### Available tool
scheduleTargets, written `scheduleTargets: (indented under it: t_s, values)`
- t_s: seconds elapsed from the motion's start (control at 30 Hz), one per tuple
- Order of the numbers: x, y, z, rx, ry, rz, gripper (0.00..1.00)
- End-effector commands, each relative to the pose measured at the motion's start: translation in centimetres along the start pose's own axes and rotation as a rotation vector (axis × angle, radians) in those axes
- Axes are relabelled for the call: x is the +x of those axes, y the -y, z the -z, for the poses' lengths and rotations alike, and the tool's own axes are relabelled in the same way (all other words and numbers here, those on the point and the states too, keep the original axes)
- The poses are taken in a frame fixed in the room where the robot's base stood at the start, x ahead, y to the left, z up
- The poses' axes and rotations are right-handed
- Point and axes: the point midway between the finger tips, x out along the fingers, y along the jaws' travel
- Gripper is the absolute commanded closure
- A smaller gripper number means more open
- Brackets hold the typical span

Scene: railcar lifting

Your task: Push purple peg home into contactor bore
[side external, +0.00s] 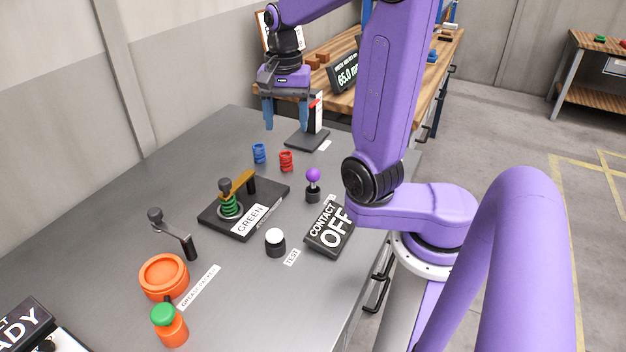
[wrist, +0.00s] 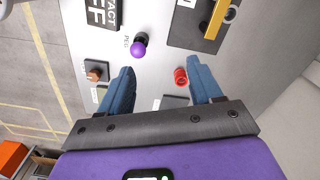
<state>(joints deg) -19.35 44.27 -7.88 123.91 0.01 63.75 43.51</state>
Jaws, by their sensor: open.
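The purple peg shows as a purple ball on a dark cylindrical holder (side external: 312,194); its ball (side external: 313,174) is on top in the side view. In the wrist view the purple ball (wrist: 139,49) is beside a PEG label. My gripper (side external: 285,126) is open and empty, pointing down above the table's far end, apart from the peg. Its blue fingers frame the wrist view (wrist: 160,66). A small black block with a copper-coloured top (wrist: 93,74) is left of the fingers; I cannot tell whether it is the contactor. No bore is clearly visible.
A CONTACT OFF sign (side external: 328,236) stands near the peg. Red (side external: 286,161) and blue (side external: 259,153) springs, a black plate (side external: 212,222) with a green spring and a yellow lever, and a dark base with an upright panel (side external: 316,115) surround the work. Bare table lies between.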

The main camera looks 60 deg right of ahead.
Motion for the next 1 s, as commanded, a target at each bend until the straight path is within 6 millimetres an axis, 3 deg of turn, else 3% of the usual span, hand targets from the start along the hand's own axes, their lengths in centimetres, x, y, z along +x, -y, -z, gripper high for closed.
scheduleTargets:
  t_s: [0.3, 0.57, 1.0]
  values:
    - [-0.6, -3.5, 1.5, 0.302, 0.002, -0.003, 0.36]
    - [-0.2, -4.6, 1.7, 0.378, 0.004, -0.005, 0.36]
    - [7.5, -4.7, 1.7, 0.376, 0.009, -0.009, 0.36]
